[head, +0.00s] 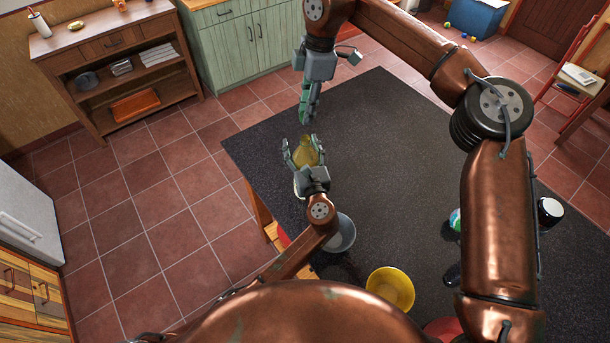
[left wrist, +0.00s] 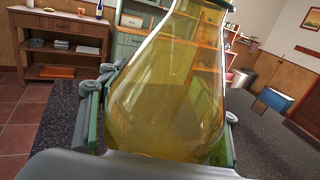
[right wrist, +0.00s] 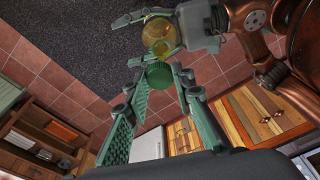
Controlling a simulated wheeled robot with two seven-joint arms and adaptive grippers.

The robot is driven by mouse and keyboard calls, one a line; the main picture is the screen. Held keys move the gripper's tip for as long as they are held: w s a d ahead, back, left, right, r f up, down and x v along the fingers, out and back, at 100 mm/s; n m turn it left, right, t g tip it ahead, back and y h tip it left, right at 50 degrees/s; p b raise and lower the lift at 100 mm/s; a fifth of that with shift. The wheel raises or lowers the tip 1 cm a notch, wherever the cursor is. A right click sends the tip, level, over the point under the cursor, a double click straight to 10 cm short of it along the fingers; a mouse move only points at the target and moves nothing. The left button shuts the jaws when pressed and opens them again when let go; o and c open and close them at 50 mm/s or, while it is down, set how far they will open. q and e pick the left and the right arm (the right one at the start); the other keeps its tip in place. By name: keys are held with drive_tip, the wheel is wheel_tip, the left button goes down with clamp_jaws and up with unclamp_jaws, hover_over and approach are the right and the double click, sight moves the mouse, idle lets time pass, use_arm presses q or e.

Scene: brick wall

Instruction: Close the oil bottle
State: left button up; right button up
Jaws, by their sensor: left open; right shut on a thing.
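The oil bottle (head: 306,152) is clear with yellow oil and a wide body narrowing to a neck. In the left wrist view the bottle (left wrist: 165,95) fills the middle, and its top is cut off by the frame. My left gripper (head: 303,150) is open, with a finger on each side of the bottle body. My right gripper (head: 308,118) points down just beyond the bottle in the head view. In the right wrist view its fingertips are shut on a round green cap (right wrist: 158,75). The cap appears close to the bottle neck (right wrist: 165,50); I cannot tell whether they touch.
On the dark surface, a grey bowl (head: 341,235) and a yellow bowl (head: 391,288) lie nearer me. A dark jar (head: 550,212) is at the right. A wooden shelf (head: 130,70) and green cabinet (head: 240,45) stand at the back left.

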use_arm(q)
drive_tip(key=shift+s+r, duration=0.25)
drive_tip(key=shift+s, duration=0.2)
drive_tip(key=c, duration=0.4)
drive_tip(key=shift+w+f, duration=0.15)
drive_tip(key=shift+w, duration=0.05)
drive_tip(key=c, duration=0.4)
drive_tip(key=shift+s, duration=0.1)
clamp_jaws()
drive_tip(key=shift+f, duration=0.1)
